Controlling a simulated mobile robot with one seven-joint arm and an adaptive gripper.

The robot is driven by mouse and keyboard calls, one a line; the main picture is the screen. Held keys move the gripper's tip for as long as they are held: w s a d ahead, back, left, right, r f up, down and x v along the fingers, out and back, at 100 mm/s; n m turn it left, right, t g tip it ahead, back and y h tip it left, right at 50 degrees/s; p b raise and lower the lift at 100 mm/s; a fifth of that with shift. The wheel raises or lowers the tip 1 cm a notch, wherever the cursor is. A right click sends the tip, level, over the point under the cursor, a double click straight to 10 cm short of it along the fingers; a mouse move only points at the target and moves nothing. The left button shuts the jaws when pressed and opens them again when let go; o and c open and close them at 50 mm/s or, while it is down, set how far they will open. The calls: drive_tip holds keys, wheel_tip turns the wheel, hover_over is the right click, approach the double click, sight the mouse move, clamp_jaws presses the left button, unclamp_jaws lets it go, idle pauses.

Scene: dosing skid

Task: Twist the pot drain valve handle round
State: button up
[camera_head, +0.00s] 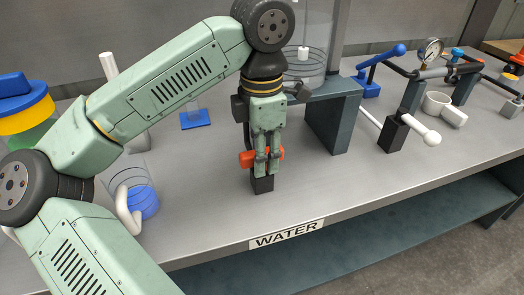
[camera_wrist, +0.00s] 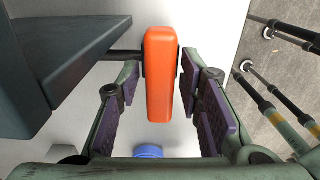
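In the wrist view the handle (camera_wrist: 162,75) lies lengthwise between the fingers of my gripper (camera_wrist: 162,90). The fingers are open, with a clear gap on the left of the handle and a smaller one on the right. A dark rod meets the handle from the left.
A dark stand (camera_head: 334,118) bearing a clear vessel (camera_head: 305,40) is close behind and right of my gripper. A white-knobbed lever (camera_head: 420,130) and a gauge (camera_head: 431,50) are further right. A clear jar with blue contents (camera_head: 143,203) stands left. The front "WATER" label area is clear.

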drive_tip(key=o, duration=0.4)
drive_tip(key=shift+r, duration=0.1)
drive_tip(key=shift+r+p, duration=2.35)
drive_tip(key=shift+r, duration=1.1)
drive_tip(key=shift+s+f, duration=0.1)
